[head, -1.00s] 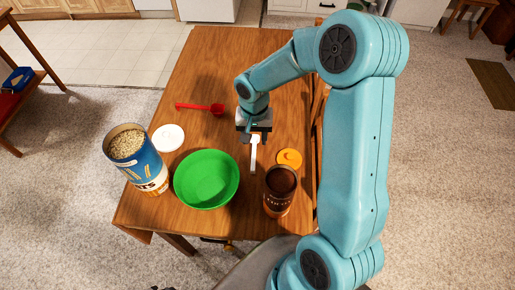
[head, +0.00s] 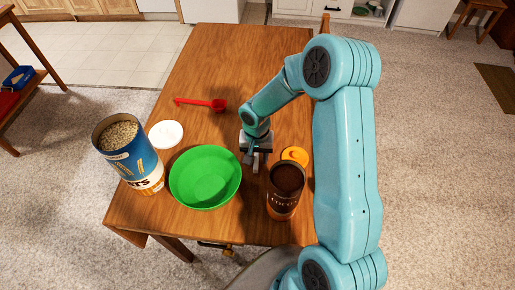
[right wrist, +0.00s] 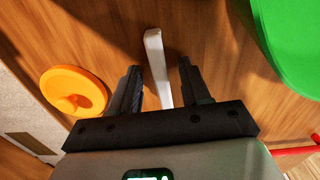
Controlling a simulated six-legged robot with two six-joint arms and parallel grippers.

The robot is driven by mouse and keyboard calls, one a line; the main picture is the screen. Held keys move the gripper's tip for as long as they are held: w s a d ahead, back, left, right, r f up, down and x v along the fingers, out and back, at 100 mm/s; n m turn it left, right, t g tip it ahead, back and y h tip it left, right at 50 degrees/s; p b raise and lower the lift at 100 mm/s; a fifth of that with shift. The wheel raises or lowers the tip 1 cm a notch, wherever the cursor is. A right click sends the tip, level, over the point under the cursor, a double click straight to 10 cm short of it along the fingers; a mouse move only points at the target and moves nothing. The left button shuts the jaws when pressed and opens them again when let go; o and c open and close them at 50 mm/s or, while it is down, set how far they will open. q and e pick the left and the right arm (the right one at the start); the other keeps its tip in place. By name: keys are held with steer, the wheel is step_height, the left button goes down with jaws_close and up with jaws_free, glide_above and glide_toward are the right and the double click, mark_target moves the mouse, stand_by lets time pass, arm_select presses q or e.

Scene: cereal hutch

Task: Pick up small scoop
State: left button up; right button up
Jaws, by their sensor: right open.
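A slim white handle, apparently the small scoop (right wrist: 155,60), lies on the wooden table in the right wrist view. Its bowl is not visible, and in the head view my gripper mostly hides it. My right gripper (head: 256,164) is over it, between the green bowl and the cocoa tin. In the right wrist view the right gripper (right wrist: 160,70) is open, with one finger on each side of the handle and gaps showing. A larger red scoop (head: 217,104) lies farther back on the table. My left gripper is not in view.
A green bowl (head: 205,178) is left of the gripper. A cocoa tin (head: 285,190) and orange lid (head: 295,155) are right of it. An oats canister (head: 145,168) and white lid (head: 166,134) stand at left. The table's back (head: 240,50) is clear.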

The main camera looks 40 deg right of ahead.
steer(key=shift+r, duration=0.15)
steer(key=shift+a, duration=0.15)
steer(key=c, duration=0.4)
jaws_close()
